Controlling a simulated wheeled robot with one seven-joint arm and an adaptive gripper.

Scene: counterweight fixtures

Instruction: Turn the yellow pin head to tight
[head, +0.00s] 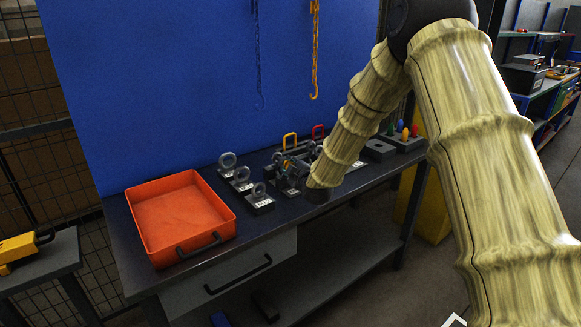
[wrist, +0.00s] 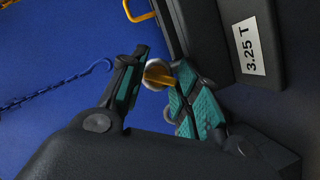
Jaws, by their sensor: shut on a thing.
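The yellow pin head (wrist: 157,76) shows between the two teal-padded fingers of my gripper (wrist: 161,63) in the wrist view. A pale round collar sits just beyond it, against a dark fixture (wrist: 212,40) with a white "3.25 T" label. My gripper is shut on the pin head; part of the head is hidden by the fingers. In the head view my gripper (head: 291,172) is among the fixtures at the middle of the bench, and the pin head cannot be made out there. The turn angle of the pin cannot be told.
An orange tray (head: 180,215) stands on the bench (head: 270,232) at the left. Several grey ring fixtures (head: 259,198) stand between it and my gripper. A yellow bow (head: 290,139) and a red one (head: 318,131) rise behind. A blue panel (head: 200,80) backs the bench.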

